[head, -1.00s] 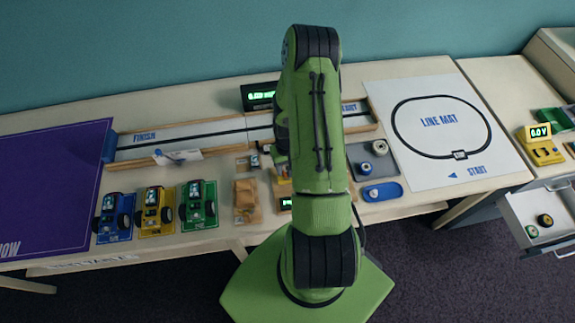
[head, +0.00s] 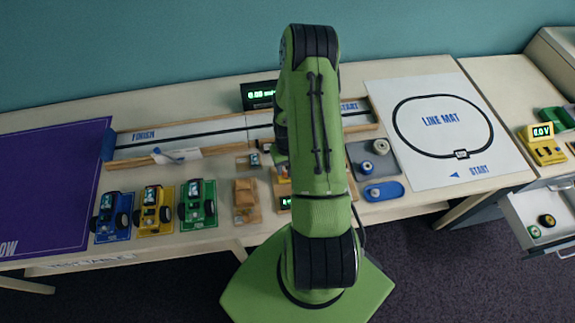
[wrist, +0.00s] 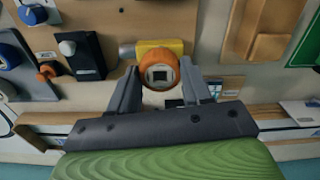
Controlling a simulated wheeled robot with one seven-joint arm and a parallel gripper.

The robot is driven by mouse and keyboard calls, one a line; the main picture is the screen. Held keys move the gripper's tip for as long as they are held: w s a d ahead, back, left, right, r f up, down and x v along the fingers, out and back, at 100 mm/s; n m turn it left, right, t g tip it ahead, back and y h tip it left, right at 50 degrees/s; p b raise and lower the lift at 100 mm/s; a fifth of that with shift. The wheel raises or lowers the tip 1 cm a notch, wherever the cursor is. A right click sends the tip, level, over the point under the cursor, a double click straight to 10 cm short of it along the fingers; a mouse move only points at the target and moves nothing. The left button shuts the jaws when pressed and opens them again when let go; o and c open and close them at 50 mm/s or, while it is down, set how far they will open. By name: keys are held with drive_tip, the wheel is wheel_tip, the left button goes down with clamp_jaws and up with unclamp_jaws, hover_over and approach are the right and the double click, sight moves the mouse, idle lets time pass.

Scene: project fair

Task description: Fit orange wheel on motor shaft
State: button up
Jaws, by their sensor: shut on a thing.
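In the wrist view, my gripper (wrist: 157,78) is shut on the orange wheel (wrist: 159,60), which sits between the two grey fingers. A dark square shows in the middle of the wheel's pale hub. A yellow motor block (wrist: 174,46) with a grey cylindrical end (wrist: 127,49) lies just beyond the wheel on a wooden board. I cannot tell whether wheel and motor touch, and no shaft is clearly visible. In the head view, my arm hides the gripper and the wheel.
A wooden-edged track (head: 190,139) runs behind. Blue, yellow and green carts (head: 197,204) stand left. The line mat (head: 432,165) lies at right.

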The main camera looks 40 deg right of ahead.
drive_tip(key=shift+f+b, duration=1.3)
drive_tip(key=shift+b, duration=0.25)
idle(1.1)
idle(0.3)
drive_tip(key=o, duration=1.5)
drive_tip(key=shift+r, duration=0.1)
drive_tip(key=shift+r+p, duration=2.55)
drive_tip(key=shift+r, duration=1.35)
